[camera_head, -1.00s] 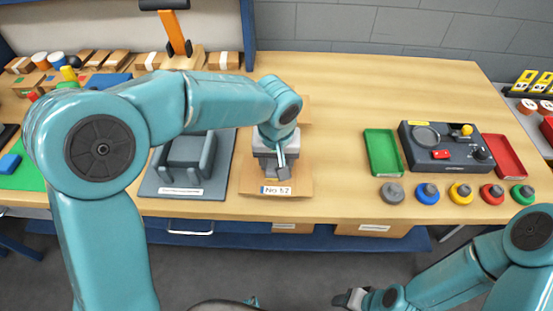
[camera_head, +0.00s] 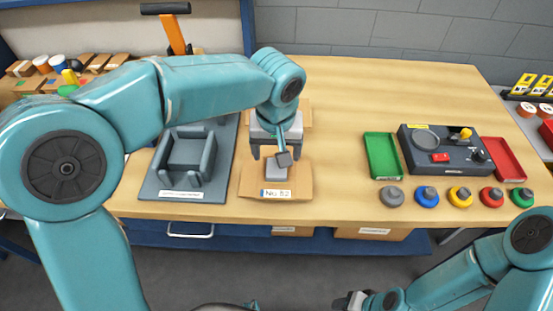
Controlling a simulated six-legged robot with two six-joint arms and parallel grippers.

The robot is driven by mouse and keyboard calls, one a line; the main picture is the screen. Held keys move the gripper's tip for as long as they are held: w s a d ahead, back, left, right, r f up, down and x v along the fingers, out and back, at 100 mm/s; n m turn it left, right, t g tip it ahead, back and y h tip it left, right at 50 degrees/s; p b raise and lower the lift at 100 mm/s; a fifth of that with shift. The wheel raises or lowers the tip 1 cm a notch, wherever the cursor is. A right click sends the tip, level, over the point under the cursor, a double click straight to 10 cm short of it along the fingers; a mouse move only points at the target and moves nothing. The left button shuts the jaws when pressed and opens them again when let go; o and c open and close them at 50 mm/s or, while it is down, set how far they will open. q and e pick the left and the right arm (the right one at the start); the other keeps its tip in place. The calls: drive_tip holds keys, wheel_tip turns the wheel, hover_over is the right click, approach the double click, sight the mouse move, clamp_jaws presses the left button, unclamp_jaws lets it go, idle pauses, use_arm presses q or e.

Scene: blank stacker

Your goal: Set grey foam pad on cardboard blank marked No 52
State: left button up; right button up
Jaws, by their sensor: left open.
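The cardboard blank marked No 52 (camera_head: 248,186) lies flat near the front edge of the table, its label facing me. The grey foam pad (camera_head: 276,173) lies on the blank, around its middle. My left gripper (camera_head: 271,155) is open just behind and above the pad, with a dark fingertip overlapping the pad's far edge in the view. I see a gap between the fingers and nothing held there. My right gripper (camera_head: 350,300) is low at the bottom, off the table and away from the pad; its finger opening is unclear.
A grey fixture (camera_head: 186,158) on a dark mat stands left of the blank. To the right are a green tray (camera_head: 382,157), a dark control panel (camera_head: 440,165), a red tray (camera_head: 505,160) and several coloured buttons. The table between blank and green tray is clear.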

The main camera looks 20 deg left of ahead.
use_arm(q)
drive_tip(key=r, duration=0.5)
drive_tip(key=shift+s+d+r, duration=0.1)
drive_tip(key=shift+s+r, duration=0.25)
drive_tip(key=shift+s, duration=0.05)
drive_tip(key=shift+w, duration=0.1)
